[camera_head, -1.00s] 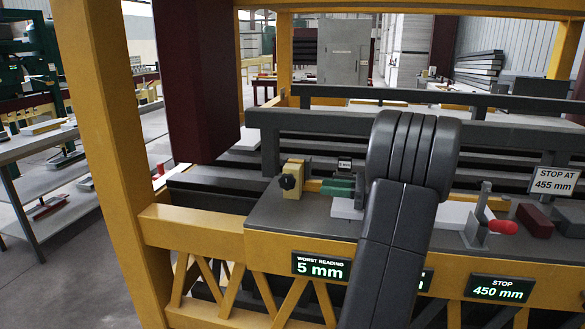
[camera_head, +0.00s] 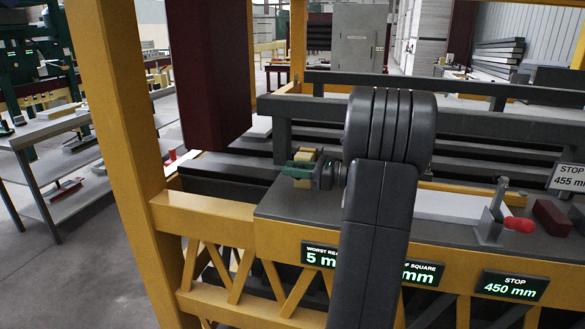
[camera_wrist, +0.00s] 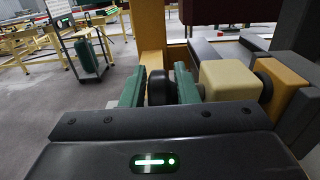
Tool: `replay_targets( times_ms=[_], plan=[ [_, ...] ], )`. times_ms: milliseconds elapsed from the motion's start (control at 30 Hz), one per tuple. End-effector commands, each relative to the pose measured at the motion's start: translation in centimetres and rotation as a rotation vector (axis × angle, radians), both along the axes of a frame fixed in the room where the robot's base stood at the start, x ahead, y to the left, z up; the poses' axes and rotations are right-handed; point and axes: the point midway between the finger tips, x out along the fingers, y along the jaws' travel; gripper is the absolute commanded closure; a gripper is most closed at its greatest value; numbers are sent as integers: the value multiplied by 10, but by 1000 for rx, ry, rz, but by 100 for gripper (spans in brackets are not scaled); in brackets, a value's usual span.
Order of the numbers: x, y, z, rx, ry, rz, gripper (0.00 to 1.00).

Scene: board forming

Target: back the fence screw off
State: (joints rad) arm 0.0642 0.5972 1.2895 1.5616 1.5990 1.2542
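The fence screw's black knob (camera_wrist: 158,88) shows in the wrist view beside a tan block (camera_wrist: 228,80), which also shows in the head view (camera_head: 308,158). My gripper (camera_head: 301,169) points left in the head view, in front of the tan block, and hides the knob there. In the wrist view the two green fingers of my gripper (camera_wrist: 160,92) stand apart, one on each side of the knob. Firm contact with the knob is not clear. A second dark round part (camera_wrist: 265,85) shows at the block's far side.
A pale board (camera_head: 447,206) lies right of my arm. A clamp with a red handle (camera_head: 519,224) stands at its right. Displays read "5 mm", partly covered, and "STOP 450 mm" (camera_head: 511,286); a sign reads 455 mm (camera_head: 568,178). A maroon column (camera_head: 207,75) hangs behind left.

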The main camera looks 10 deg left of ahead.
Motion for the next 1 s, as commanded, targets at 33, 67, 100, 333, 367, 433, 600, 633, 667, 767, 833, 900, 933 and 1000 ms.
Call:
replay_targets(
  times_ms=[33,67,100,333,367,433,600,633,667,767,833,900,933,1000],
  plan=[
    [0,4,0,0,0,1,73],
    [0,5,0,0,0,1,73],
    [0,7,0,0,0,1,73],
    [0,8,0,0,0,1,73],
    [0,8,0,0,0,1,73],
    [0,8,0,0,1,0,83],
    [0,7,0,0,1,0,100],
    [0,7,0,0,1,0,100],
    [0,7,0,-1,1,0,100],
    [0,8,1,-9,1,0,100],
    [0,8,2,-23,2,0,100],
    [0,8,3,-45,3,0,100],
    [0,8,4,-56,2,0,100],
    [0,8,5,-90,4,1,100]
  ],
)
